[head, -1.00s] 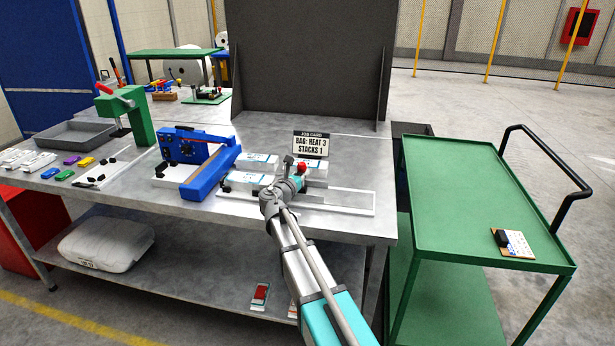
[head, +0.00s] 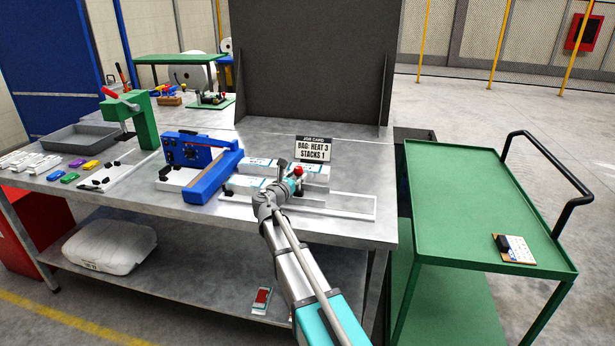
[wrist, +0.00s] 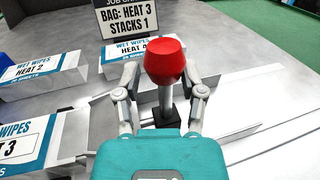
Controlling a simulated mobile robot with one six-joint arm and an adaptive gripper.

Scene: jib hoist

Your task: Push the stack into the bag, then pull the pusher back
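The pusher's red knob (wrist: 166,62) stands upright on a post in the wrist view and also shows in the head view (head: 298,171). My gripper (wrist: 162,84) has a finger on each side of the knob, apparently closed on it. The pusher sits over a pale flat track (head: 350,207) on the bench. A white and blue wet wipes stack marked 3 (wrist: 30,145) lies left of the gripper; it also shows in the head view (head: 245,182). The bag is not clearly distinguishable. My arm hides part of the track and pusher.
Packs marked HEAT 2 (wrist: 42,74) and HEAT 4 (wrist: 135,50) stand behind the track, near the job card (head: 313,148). A blue sealer (head: 212,180) stands close on the left. A green cart (head: 465,200) is at the right.

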